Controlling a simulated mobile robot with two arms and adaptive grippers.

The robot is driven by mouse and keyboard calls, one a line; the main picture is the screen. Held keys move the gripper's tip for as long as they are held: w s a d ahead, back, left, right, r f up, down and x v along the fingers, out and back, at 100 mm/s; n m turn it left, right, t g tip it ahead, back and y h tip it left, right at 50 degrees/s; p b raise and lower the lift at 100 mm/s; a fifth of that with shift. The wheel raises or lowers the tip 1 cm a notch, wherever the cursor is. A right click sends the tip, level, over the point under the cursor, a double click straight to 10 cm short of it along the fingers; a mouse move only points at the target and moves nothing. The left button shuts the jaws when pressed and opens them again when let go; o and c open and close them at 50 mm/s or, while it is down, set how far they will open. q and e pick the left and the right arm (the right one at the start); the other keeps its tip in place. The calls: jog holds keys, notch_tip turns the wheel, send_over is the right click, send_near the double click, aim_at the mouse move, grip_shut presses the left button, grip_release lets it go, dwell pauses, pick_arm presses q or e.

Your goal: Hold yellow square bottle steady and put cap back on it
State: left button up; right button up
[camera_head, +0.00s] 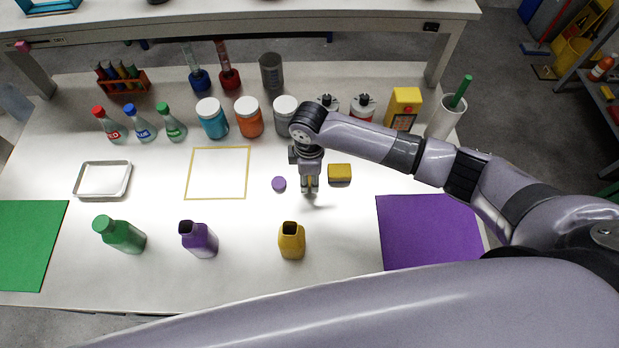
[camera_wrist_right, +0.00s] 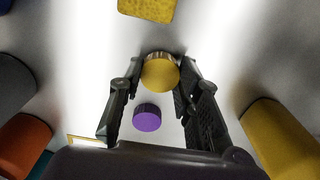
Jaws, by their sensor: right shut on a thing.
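The yellow square bottle (camera_head: 291,241) stands uncapped near the front of the white table, its dark mouth showing. My right gripper (camera_head: 310,187) points down behind it and slightly to its right. In the right wrist view this gripper (camera_wrist_right: 158,82) is closed on a round yellow cap (camera_wrist_right: 161,73) between its fingertips. I cannot tell whether the cap is clear of the table. The bottle also appears at the right of the wrist view (camera_wrist_right: 282,138), apart from the gripper. My left gripper is not in view, and nothing is seen holding the bottle.
A purple cap (camera_head: 279,184) lies left of the gripper and a yellow sponge (camera_head: 340,173) right of it. An open purple bottle (camera_head: 199,239) and a capped green bottle (camera_head: 120,235) stand left of the yellow bottle. Jars (camera_head: 247,117) stand behind. A purple mat (camera_head: 428,232) lies right.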

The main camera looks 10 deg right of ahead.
aim_at(309, 180)
notch_tip(309, 180, up, 19)
jog(key=b, duration=0.2)
